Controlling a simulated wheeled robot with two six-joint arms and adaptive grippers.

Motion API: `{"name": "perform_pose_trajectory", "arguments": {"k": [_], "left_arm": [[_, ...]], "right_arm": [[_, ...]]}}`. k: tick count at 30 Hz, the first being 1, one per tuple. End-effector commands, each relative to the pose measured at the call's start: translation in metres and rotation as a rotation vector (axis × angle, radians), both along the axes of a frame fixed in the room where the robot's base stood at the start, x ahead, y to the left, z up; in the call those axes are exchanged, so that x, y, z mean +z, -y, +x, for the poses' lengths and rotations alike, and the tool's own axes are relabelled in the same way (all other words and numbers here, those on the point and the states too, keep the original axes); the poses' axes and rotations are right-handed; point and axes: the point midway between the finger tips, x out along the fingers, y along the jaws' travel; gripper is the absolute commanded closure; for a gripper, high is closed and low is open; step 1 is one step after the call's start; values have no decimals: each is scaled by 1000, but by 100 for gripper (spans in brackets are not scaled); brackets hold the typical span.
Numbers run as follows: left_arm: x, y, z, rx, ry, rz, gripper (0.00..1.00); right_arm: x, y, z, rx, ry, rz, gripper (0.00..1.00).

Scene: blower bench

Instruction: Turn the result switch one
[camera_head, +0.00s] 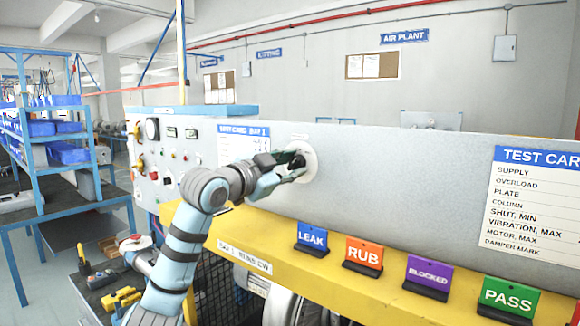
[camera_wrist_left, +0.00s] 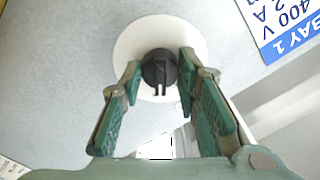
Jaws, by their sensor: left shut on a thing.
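The result switch is a black round knob (camera_wrist_left: 159,72) with a ridge or slot running up and down in the left wrist view. It sits on a white round plate (camera_wrist_left: 128,42) fixed to the long grey panel. In the head view, the white plate (camera_head: 310,152) shows behind my left gripper (camera_head: 296,161), and the knob is mostly hidden by the fingers. My left gripper, also in the left wrist view (camera_wrist_left: 160,70), has its green-padded fingers on both sides of the knob, shut on it. My right gripper is not in view.
Below the panel, a yellow ledge (camera_head: 375,268) carries the LEAK (camera_head: 312,238), RUB (camera_head: 362,254), BLOCKED (camera_head: 429,275) and PASS (camera_head: 508,298) signs. A gauge panel (camera_head: 172,160) stands left of my arm. A dark bench (camera_head: 75,232) holds yellow tools at lower left.

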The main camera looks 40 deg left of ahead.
Motion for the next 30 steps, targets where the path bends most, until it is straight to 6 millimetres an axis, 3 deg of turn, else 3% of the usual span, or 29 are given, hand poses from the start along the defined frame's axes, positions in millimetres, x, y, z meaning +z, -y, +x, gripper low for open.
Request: {"name": "perform_pose_trajectory", "arguments": {"k": [22,23,24,26,30], "left_arm": [[4,-1,-1,4,8,101,98],[4,-1,-1,5,10,101,66],[4,-1,-1,4,8,101,59],[4,-1,-1,4,7,100,50],[3,-1,-1,3,4,99,50]], "right_arm": [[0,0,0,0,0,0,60],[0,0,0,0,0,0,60],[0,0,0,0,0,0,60],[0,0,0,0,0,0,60],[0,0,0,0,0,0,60]]}}
